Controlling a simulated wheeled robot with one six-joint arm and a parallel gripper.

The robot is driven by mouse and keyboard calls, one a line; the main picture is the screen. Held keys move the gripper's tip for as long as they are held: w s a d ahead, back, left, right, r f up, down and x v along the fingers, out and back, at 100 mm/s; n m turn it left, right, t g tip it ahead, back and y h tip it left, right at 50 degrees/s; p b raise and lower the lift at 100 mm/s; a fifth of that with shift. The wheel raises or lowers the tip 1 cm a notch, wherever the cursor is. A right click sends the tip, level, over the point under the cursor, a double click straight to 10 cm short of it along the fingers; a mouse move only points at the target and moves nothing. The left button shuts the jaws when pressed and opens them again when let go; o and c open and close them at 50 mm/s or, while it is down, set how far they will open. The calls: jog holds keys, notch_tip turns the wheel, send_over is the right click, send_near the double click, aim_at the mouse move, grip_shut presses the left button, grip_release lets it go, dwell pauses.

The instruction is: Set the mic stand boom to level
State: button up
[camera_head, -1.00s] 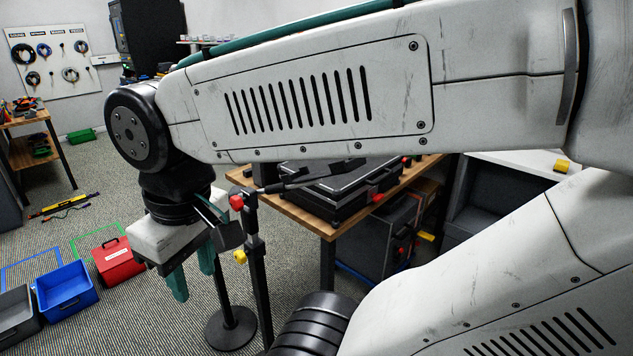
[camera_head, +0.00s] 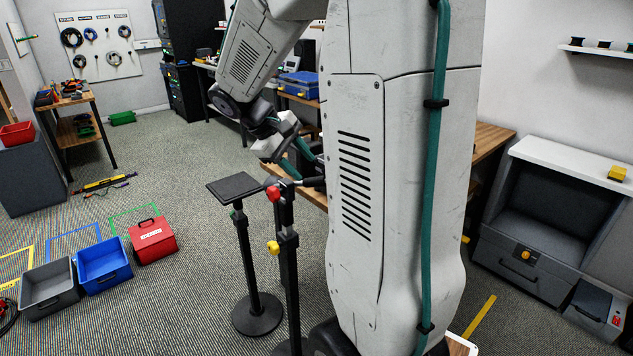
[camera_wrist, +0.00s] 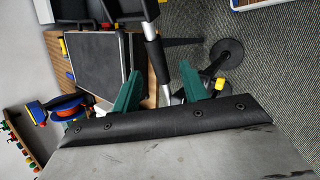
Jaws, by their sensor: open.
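The mic stand (camera_head: 290,265) is a black upright post with a red knob (camera_head: 273,194) near its top and a yellow knob (camera_head: 273,247) lower down. Its dark boom (camera_head: 312,182) runs right from the top and looks near level in the head view; my arm hides its far part. My gripper (camera_head: 298,162) has green fingers and is just above and behind the boom. In the wrist view the open fingers (camera_wrist: 160,88) point toward a bar with silver and black parts (camera_wrist: 152,60), possibly the boom. I cannot tell whether they touch it.
A second stand with a flat black top (camera_head: 234,187) is close left of the mic stand. A wooden workbench (camera_head: 490,140) is behind my arm. Grey (camera_head: 50,288), blue (camera_head: 104,265) and red (camera_head: 152,240) boxes are on the floor at left. Carpet between is clear.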

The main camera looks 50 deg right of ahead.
aim_at(316, 178)
jog(key=x, duration=0.8)
jog(key=shift+d, duration=0.3)
jog(key=shift+w, duration=0.1)
grip_shut()
